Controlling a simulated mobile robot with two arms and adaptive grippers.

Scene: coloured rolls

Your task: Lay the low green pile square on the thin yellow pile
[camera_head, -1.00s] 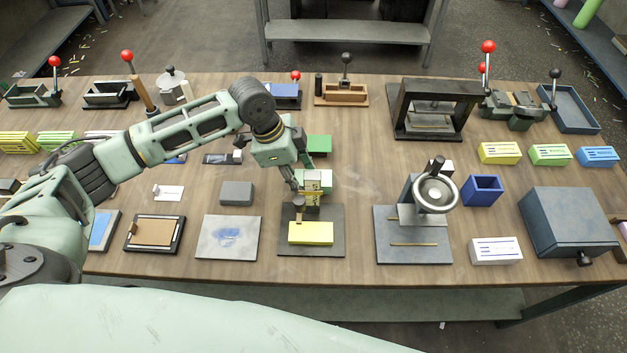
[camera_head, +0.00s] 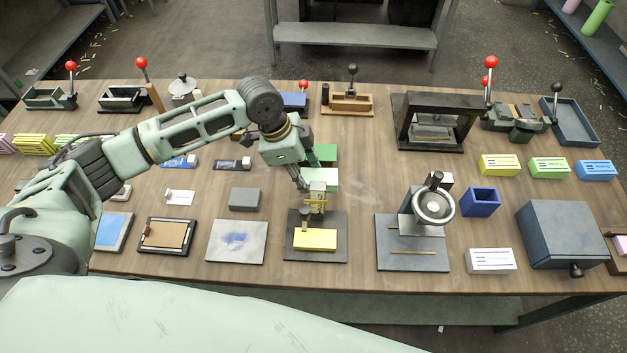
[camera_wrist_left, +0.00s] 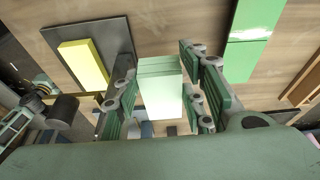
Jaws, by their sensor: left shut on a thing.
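The yellow pile (camera_head: 315,239) is a thin flat block on a dark square plate (camera_head: 336,256) near the table's front; both also show in the left wrist view, the yellow pile (camera_wrist_left: 85,63) at upper left. My left gripper (camera_head: 318,203) is shut on a pale green pile (camera_wrist_left: 161,80), which sits between its finger pads. In the head view the gripper is just behind the yellow pile, and the held pile (camera_head: 318,186) is partly hidden by it. The held pile is apart from the yellow one. My right gripper is not in view.
Green blocks (camera_head: 325,153) lie on the table behind the gripper. A grey block (camera_head: 245,199) is to the left, and a press with a handwheel (camera_head: 433,207) to the right.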

